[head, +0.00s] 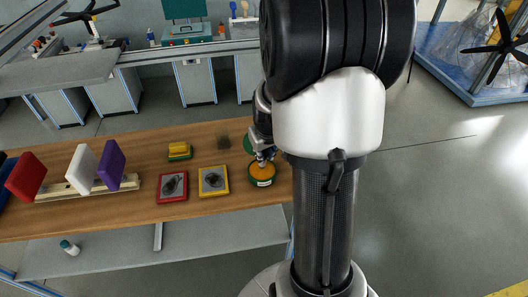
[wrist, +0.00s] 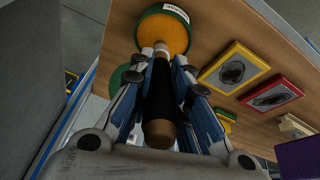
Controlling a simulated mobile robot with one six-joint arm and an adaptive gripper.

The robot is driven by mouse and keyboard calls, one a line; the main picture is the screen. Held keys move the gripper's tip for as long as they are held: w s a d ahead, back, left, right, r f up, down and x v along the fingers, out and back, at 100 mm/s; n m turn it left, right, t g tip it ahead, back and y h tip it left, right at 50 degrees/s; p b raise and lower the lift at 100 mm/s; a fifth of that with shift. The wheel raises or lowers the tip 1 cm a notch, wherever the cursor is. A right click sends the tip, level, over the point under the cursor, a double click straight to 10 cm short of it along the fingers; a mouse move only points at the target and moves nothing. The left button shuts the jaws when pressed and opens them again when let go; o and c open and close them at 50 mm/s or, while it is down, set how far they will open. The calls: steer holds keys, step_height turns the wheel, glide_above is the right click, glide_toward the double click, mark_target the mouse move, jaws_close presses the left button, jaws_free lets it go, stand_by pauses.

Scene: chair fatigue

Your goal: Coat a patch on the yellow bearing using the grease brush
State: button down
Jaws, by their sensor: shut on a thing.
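My gripper (head: 263,155) is shut on the grease brush (wrist: 159,95), which has a dark handle with a wooden end. The brush's far end points at the round green tin (head: 262,180) of orange-yellow grease, also in the wrist view (wrist: 164,32). In the wrist view it overlaps the tin's near edge; whether it touches the grease I cannot tell. The yellow bearing, a yellow plate with a dark round part (head: 213,181), lies flat left of the tin in the head view. It also shows in the wrist view (wrist: 233,68). No coating is discernible on it.
A red plate (head: 172,186) with a similar dark part lies beside the yellow one. A yellow block on a green base (head: 179,151) sits behind them. A wooden rack (head: 68,194) holds red, white and purple panels at left. A green round thing (head: 249,143) is behind the gripper.

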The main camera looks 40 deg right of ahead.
steer(key=shift+s+f+b, duration=0.1)
steer(key=shift+f+b, duration=0.45)
steer(key=shift+f, duration=0.1)
stand_by(1.4)
steer(key=shift+r+p, duration=2.6)
steer(key=shift+r, duration=1.05)
steer(key=shift+f, duration=0.1)
